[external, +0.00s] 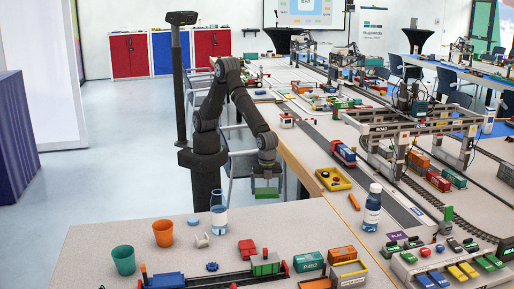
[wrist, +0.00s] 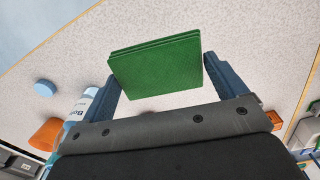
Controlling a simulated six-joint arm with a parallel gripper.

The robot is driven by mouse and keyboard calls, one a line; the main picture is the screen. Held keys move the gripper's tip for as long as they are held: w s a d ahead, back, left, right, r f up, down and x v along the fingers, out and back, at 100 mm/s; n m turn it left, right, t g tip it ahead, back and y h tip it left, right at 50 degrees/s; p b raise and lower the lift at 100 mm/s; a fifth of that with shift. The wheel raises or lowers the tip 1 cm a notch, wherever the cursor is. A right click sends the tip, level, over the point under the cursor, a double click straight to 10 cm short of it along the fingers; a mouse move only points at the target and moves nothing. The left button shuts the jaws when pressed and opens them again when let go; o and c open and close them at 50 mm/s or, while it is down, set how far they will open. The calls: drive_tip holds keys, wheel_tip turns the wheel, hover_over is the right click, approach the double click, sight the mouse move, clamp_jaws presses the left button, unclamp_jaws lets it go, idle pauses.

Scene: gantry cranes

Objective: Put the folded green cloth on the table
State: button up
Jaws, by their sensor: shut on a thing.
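The folded green cloth (external: 266,193) hangs below my gripper (external: 266,180) in the external view, near the back edge of the near table (external: 120,235). In the wrist view the cloth (wrist: 155,68) is a flat, layered green square between the two blue-grey fingers of my gripper (wrist: 161,74). The gripper is shut on it. The speckled table top (wrist: 260,40) shows beyond the cloth, which appears held above it. The exact height is hard to tell.
Another bottle (external: 372,207) stands at right. The table's back left is clear.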

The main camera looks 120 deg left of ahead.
drive_tip(key=w+a+m, duration=0.4)
drive_tip(key=a, duration=0.9)
drive_tip(key=m, duration=1.3)
hover_over(315, 163)
drive_tip(key=f, duration=0.6)
drive_tip(key=shift+s+a, duration=0.1)
drive_tip(key=shift+a, duration=0.2)
drive_tip(key=shift+f, duration=2)
drive_tip(key=shift+f, duration=0.15)
drive_tip(key=o, duration=0.7)
